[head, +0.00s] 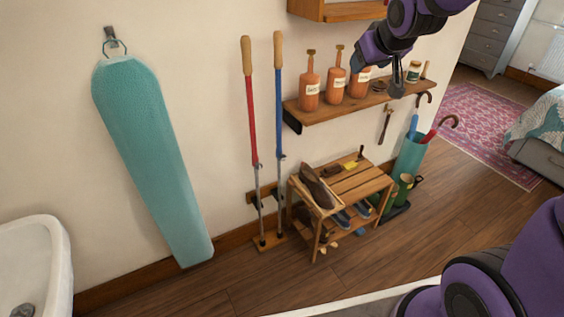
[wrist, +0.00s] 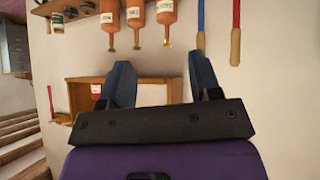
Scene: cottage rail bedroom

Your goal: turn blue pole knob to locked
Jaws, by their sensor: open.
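The blue pole (head: 278,100) leans upright against the wall beside a red pole (head: 252,115), both with tan handles and silver lower shafts. A small dark knob (head: 281,157) sits where the blue part meets the silver shaft; its setting is too small to read. In the wrist view, which is upside down, the blue pole (wrist: 201,28) shows only its upper part; its knob is out of frame. My gripper (head: 397,88) is up by the shelf, to the right of the poles and apart from them. In the wrist view my gripper (wrist: 160,72) has its fingers spread and empty.
A wall shelf (head: 335,111) with several orange bottles lies between my gripper and the poles. A wooden rack (head: 355,185) with shoes stands below, right of the poles. A teal umbrella stand (head: 408,160) is further right. An ironing board (head: 150,155) hangs left. Floor in front is clear.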

